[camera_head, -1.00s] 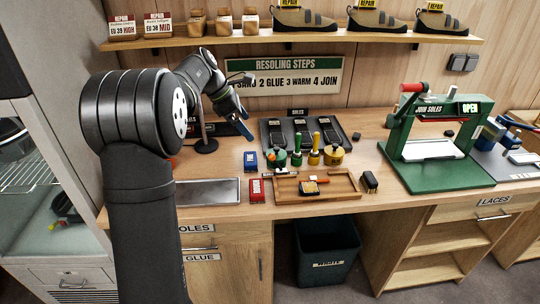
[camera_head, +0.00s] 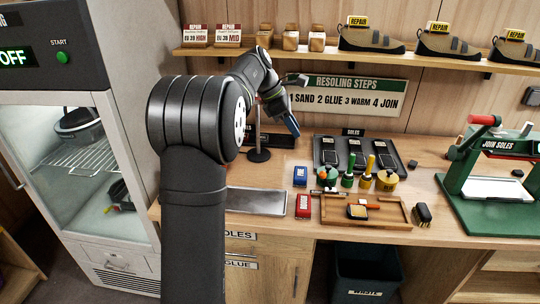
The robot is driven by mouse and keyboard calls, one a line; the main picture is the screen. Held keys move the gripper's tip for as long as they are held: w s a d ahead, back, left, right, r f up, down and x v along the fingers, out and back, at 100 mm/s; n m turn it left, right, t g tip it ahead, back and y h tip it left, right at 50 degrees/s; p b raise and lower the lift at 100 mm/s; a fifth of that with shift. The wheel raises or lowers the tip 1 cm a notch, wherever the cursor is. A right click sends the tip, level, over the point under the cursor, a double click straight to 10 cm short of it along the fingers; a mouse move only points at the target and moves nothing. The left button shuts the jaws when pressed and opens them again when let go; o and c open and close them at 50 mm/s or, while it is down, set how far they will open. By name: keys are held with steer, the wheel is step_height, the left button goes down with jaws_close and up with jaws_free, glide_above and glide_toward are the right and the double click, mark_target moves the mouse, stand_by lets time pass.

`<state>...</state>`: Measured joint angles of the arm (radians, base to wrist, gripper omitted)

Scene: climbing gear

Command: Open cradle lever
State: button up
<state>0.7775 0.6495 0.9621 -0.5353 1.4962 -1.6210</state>
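The green press (camera_head: 462,178) at the right, marked JOIN SOLES, has a red-gripped handle (camera_head: 484,120), well away from my gripper.
A black tray of soles (camera_head: 398,163) lies right of my gripper. A metal plate (camera_head: 257,201) lies nearer. A glass-fronted cabinet (camera_head: 108,222), showing OFF, stands left.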

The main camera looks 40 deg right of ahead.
steer(key=a+f, duration=0.1)
steer(key=f, duration=0.1)
steer(key=a+f+g+h, duration=0.1)
steer(key=f, duration=0.2)
steer(key=f+n+g+h, duration=0.1)
steer(key=f, duration=0.1)
steer(key=shift+s+a+f, duration=0.2)
steer(key=shift+s+a, duration=0.1)
steer(key=shift+a, duration=0.1)
jaws_close()
steer(key=a+f+n+h, duration=0.4)
steer(key=a+f+h, duration=0.1)
steer(key=f, duration=0.3)
steer(key=shift+w+t, duration=0.15)
steer(key=shift+t, duration=0.15)
steer(key=shift+a, duration=0.1)
